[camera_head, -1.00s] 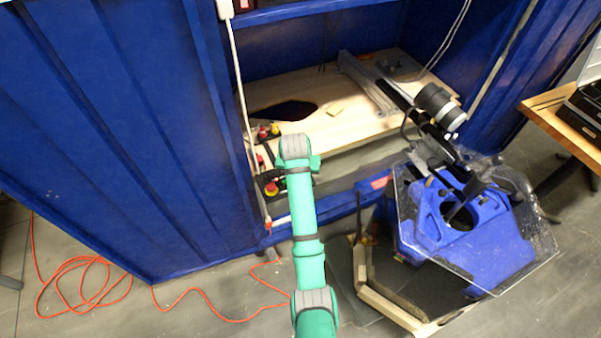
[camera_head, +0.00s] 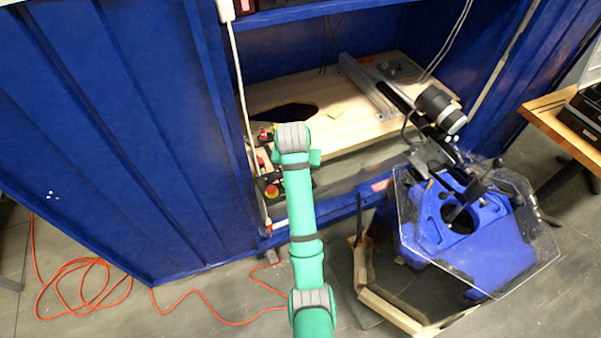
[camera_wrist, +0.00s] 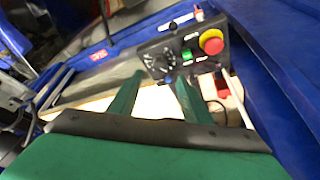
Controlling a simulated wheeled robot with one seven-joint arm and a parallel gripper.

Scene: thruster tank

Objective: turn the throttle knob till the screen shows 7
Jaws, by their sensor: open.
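In the wrist view a dark control panel (camera_wrist: 185,53) carries a round black throttle knob (camera_wrist: 158,65) with pale marks around it. To the right of the knob are a small green element (camera_wrist: 187,55) and a red mushroom button (camera_wrist: 211,42) on a yellow ring. I cannot make out a screen or a number. My gripper (camera_wrist: 156,92) is open, its two green fingers apart and empty, pointing toward the panel with the knob just beyond the fingertips. In the head view the panel's red button (camera_head: 272,191) shows left of my arm; my fingers are hidden there.
The panel is by the blue cabinet (camera_head: 120,150) and its wooden shelf (camera_head: 365,115). A blue thruster unit (camera_head: 485,235) under a clear sheet stands to the right. An orange cable (camera_head: 100,290) lies on the floor at left.

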